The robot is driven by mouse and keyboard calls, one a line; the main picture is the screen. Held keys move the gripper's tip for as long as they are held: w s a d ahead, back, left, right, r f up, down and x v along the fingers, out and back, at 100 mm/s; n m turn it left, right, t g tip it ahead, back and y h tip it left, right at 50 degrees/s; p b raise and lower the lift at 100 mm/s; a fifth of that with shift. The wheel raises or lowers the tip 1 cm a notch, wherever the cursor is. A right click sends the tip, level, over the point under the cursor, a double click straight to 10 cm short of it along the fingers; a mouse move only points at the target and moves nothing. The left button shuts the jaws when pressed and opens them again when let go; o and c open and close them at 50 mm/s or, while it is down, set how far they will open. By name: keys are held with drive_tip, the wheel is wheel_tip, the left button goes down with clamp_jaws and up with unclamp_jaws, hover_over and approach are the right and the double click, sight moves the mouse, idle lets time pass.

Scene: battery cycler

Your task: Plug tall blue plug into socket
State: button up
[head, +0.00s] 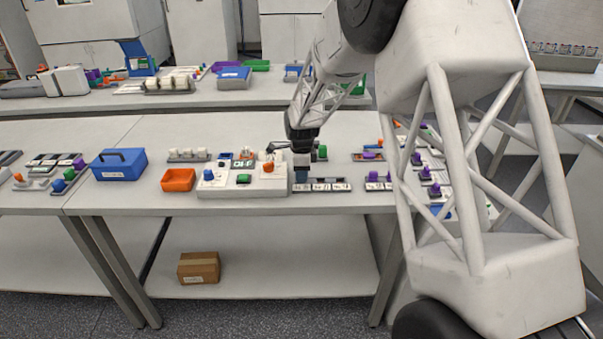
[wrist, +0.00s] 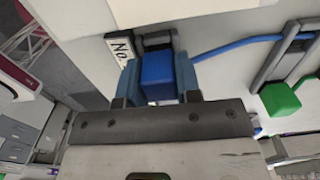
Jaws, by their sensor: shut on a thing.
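My gripper (wrist: 159,82) is shut on a blue block-shaped plug (wrist: 157,76), which sits between the two blue-grey fingers. In the head view my gripper (head: 301,170) points down at the left end of a labelled grey strip (head: 325,186) near the table's front edge. A dark grey piece (wrist: 157,42) and a white "No." label (wrist: 121,47) lie just beyond the plug in the wrist view. The plug's lower end is hidden, so I cannot tell whether it is seated in a socket or held above it.
A white panel (head: 222,188) with blue, green and orange pieces stands left of my gripper. An orange bin (head: 178,180) and blue box (head: 119,164) are farther left. Purple plugs (head: 372,177) stand to the right. The wrist view shows a green plug (wrist: 280,99) and blue cable (wrist: 235,43).

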drive_tip(key=shift+f, duration=0.25)
idle(0.3)
drive_tip(key=o, duration=1)
drive_tip(key=shift+r, duration=0.15)
drive_tip(key=shift+r, duration=3.8)
